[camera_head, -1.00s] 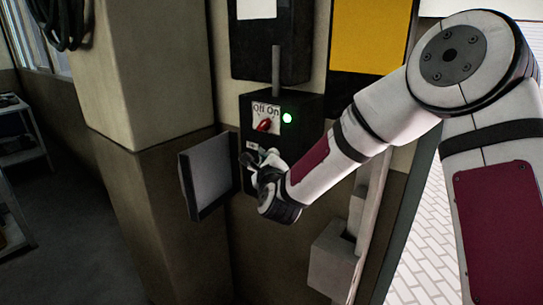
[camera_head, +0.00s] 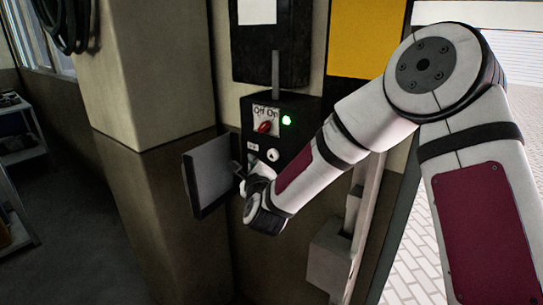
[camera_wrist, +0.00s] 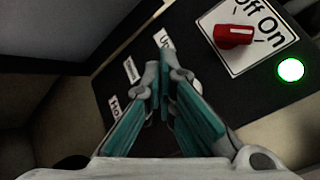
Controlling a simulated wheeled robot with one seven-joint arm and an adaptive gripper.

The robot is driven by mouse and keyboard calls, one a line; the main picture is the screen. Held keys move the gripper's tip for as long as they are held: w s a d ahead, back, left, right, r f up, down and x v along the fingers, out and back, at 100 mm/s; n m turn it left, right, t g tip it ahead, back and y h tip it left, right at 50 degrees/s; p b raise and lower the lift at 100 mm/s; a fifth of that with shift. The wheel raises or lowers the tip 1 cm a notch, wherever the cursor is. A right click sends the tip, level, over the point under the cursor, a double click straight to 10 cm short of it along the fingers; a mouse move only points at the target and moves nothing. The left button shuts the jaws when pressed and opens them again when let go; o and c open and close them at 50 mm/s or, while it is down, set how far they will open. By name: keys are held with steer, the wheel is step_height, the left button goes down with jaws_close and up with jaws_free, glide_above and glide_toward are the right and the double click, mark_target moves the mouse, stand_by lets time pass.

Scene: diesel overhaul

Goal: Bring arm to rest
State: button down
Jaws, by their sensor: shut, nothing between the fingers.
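My gripper (camera_wrist: 158,88) is shut and empty, its fingertips together in front of the black control box in the wrist view. In the head view my gripper (camera_head: 250,172) is at the lower left of the control box (camera_head: 300,112), beside the open grey cover. The box carries a red Off/On knob (camera_head: 264,128) and a lit green lamp (camera_head: 286,120). The wrist view also shows the red knob (camera_wrist: 233,36) and the green lamp (camera_wrist: 291,70), both to the right of the fingers. Labels beside the fingers are partly hidden. Whether the fingertips touch the box I cannot tell.
The open grey cover (camera_head: 209,172) sticks out left of the control box. A beige pillar (camera_head: 155,75) stands at left, with a shelf (camera_head: 20,150) beyond it. A grey box (camera_head: 329,258) is mounted low on the wall. Floor space at lower left looks clear.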

steer(key=shift+s+a, duration=0.45)
steer(key=shift+s, duration=0.1)
steer(key=s+d+r+n+g+b, duration=0.3)
steer(key=s+d+r+n+g, duration=0.45)
steer(key=n, duration=0.85)
steer(key=s+d+f+n+g, duration=0.1)
steer(key=s+d+n, duration=0.2)
steer(key=s+d, duration=0.2)
steer(key=s+d+f+n+g+h+b, duration=0.1)
steer(key=s+d, duration=0.4)
steer(key=s, duration=0.7)
steer(key=s+d+f+n+g+h+b, duration=0.1)
steer(key=s+d+n, duration=0.3)
steer(key=s, duration=0.5)
steer(key=shift+s+d+f+n+g, duration=0.3)
steer(key=shift+d+f+g, duration=0.2)
steer(key=shift+d, duration=0.35)
